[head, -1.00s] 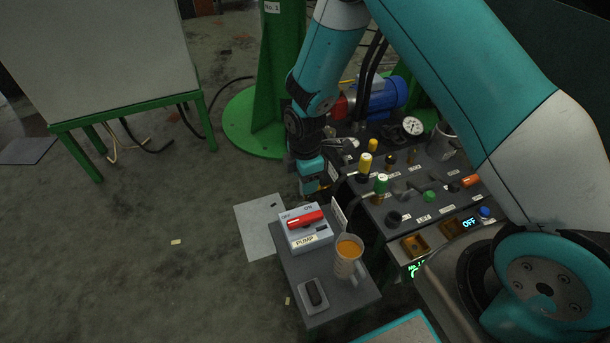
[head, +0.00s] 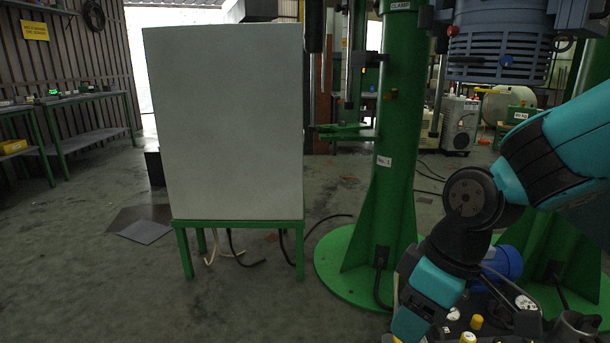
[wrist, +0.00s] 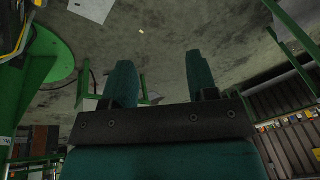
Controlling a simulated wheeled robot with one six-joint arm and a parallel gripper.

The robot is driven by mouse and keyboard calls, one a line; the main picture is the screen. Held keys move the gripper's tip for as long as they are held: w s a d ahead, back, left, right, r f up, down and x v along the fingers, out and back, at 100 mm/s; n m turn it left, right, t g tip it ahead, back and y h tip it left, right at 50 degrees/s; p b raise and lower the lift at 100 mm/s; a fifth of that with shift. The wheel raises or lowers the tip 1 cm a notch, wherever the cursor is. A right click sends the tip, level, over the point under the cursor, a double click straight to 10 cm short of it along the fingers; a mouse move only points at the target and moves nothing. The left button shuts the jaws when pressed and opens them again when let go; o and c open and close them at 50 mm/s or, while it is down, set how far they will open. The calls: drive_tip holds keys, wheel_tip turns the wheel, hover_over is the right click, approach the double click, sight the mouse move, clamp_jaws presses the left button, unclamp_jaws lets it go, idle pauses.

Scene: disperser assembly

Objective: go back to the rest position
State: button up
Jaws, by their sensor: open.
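My gripper (wrist: 162,78) shows in the wrist view with its two teal fingers spread apart and nothing between them. In the head view my teal and black arm comes in from the right and bends down. Its wrist end is at the bottom edge, so the fingers are hidden there. The gripper looks clear of contact in the wrist view, with grey floor beyond the fingers.
A large pale cabinet (head: 225,120) stands on a green stand at centre left. A green column (head: 392,150) with a round base is beside my arm. The control panel's yellow knob (head: 468,338) shows at the bottom. Open floor lies at the lower left.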

drive_tip(key=s+r+m+y+p, duration=0.1)
drive_tip(key=s+r+m, duration=0.2)
drive_tip(key=s+r, duration=0.6)
wheel_tip(320, 180, up, 20)
drive_tip(key=s+p, duration=0.2)
drive_tip(key=p, duration=2)
drive_tip(key=shift+f, duration=0.15)
drive_tip(key=shift+d, duration=0.1)
